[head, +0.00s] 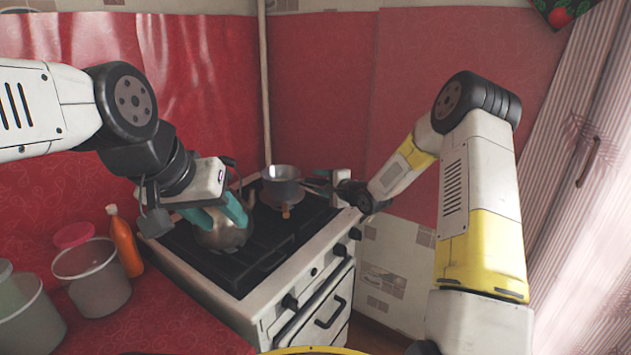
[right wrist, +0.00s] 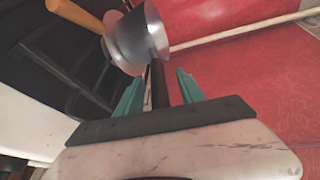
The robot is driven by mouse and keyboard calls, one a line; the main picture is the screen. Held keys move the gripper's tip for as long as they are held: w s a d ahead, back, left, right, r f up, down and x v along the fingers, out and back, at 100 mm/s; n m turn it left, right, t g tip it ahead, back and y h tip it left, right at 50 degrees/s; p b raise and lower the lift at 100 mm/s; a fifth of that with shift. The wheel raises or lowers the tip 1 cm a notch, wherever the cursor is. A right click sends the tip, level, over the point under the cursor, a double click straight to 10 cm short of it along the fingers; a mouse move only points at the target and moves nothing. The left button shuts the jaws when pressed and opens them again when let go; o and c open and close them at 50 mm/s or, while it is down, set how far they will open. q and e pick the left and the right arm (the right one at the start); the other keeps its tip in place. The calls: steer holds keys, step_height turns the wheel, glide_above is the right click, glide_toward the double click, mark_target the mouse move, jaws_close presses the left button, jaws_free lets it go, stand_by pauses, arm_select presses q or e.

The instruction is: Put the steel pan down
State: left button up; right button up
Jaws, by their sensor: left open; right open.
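The steel pan (head: 282,184) is at the back right of the stove top (head: 262,262), seemingly upright; I cannot tell whether its base touches the stove. In the right wrist view the pan (right wrist: 140,40) is beyond the fingertips. Its dark handle (right wrist: 159,85) runs between the two teal fingers, with gaps on both sides. My right gripper (right wrist: 158,88) is open around this handle. My left gripper (head: 225,212) is open, its teal fingers at the top of a rounded metal pot (head: 222,236), partly hiding it.
An orange-brown handle (head: 286,211) shows just in front of the pan. An orange bottle (head: 125,242) and clear containers (head: 92,278) stand on the red counter (head: 150,325) at left. Red walls close off the back; a pole (head: 264,90) rises behind the stove.

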steer(key=s+d+r+n+g+h, duration=0.1)
steer(key=s+d+r+n+h, duration=0.15)
steer(key=s+d+r, duration=0.35)
steer(key=s+d+r+n+g+h, duration=0.1)
steer(key=s+d+r+n+h, duration=0.2)
steer(key=s, duration=0.6)
steer(key=s+d+r+n+g+h, duration=0.1)
steer(key=s+d+r+n+h, duration=0.1)
steer(key=s+d+r, duration=0.35)
steer(key=s+a+r+n+g, duration=0.1)
steer(key=s+n, duration=0.1)
steer(key=s, duration=0.6)
steer(key=s+a+r+n+g+y, duration=0.1)
steer(key=s+n, duration=0.1)
steer(key=s, duration=0.6)
steer(key=s+a+r+n+g, duration=0.1)
steer(key=s+n, duration=0.1)
steer(key=s, duration=0.6)
steer(key=shift+s+a+g, duration=0.3)
steer(key=shift+g, duration=0.1)
steer(key=shift+c, duration=0.5)
